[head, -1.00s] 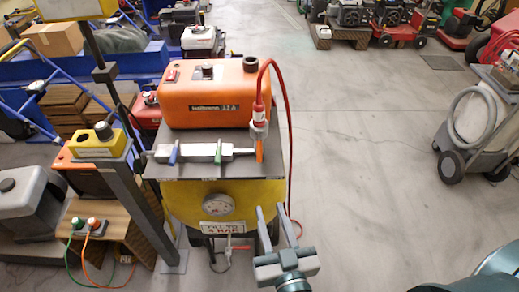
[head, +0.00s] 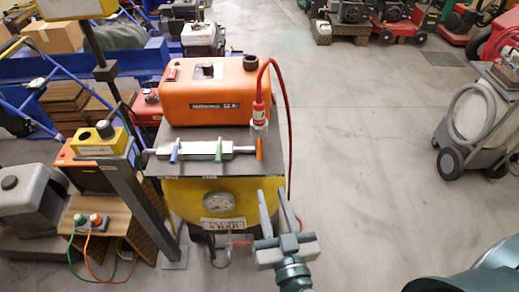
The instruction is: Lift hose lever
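A silver manifold bar (head: 205,150) lies across the front of a dark top plate. It carries a blue lever (head: 175,151), a green lever (head: 219,152) and an orange lever (head: 259,148) at its right end. A red hose (head: 286,110) loops from a red fitting (head: 258,109) above the orange lever and runs down the right side. A small red-handled valve (head: 237,243) sits low, below the gauge. I cannot tell which lever is the hose lever. My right gripper (head: 273,193) is open and empty, fingers pointing up, below and just right of the orange lever. My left gripper is out of view.
An orange tank (head: 212,93) stands behind the bar on the plate. A yellow body with a round gauge (head: 218,202) is below it. A grey post (head: 140,180) and a yellow box (head: 98,141) stand at left.

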